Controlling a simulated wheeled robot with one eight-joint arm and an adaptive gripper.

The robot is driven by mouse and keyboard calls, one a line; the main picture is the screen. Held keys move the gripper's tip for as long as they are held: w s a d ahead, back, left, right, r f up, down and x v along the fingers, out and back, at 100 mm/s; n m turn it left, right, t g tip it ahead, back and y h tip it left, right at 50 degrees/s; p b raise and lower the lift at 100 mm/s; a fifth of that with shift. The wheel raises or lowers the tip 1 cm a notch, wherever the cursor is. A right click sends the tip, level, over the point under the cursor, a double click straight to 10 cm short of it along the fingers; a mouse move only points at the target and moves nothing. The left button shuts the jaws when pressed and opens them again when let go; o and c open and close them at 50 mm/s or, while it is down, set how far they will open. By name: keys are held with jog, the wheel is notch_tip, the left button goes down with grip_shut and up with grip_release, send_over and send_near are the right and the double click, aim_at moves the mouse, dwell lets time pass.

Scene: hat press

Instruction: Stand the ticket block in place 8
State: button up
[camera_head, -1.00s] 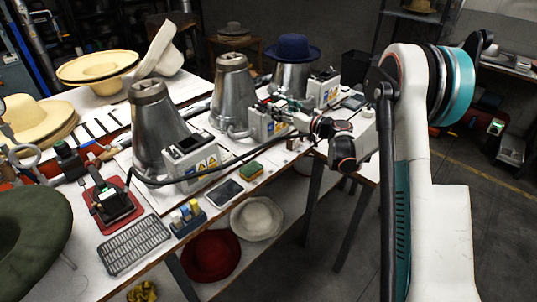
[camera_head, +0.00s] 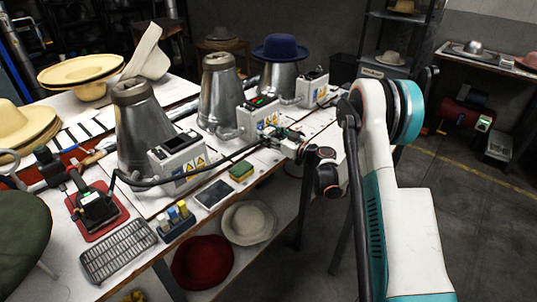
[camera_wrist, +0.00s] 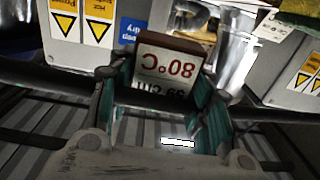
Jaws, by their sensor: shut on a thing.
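The ticket block shows in the wrist view as a small block with a brown edge and a pale label (camera_wrist: 168,68) that reads "80°C" upside down. My gripper (camera_wrist: 160,92) is shut on it, with one teal-lined finger on each side. In the head view my gripper (camera_head: 278,136) is at the front right of the middle grey control box (camera_head: 259,117), low over the table; the block is too small to make out there. I cannot make out a mark for place 8. The block's underside is hidden.
Metal cones (camera_head: 218,92) stand behind the grey control boxes. A black cable runs along the front. A sponge (camera_head: 241,171), a tablet (camera_head: 213,194) and a wire rack (camera_head: 118,250) lie near the table's front edge. Grey boxes flank the block in the wrist view.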

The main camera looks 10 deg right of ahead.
jog(key=shift+f+b, duration=1.1)
jog(key=shift+f, duration=2.4)
jog(key=shift+f, duration=0.15)
jog(key=o, duration=1.1)
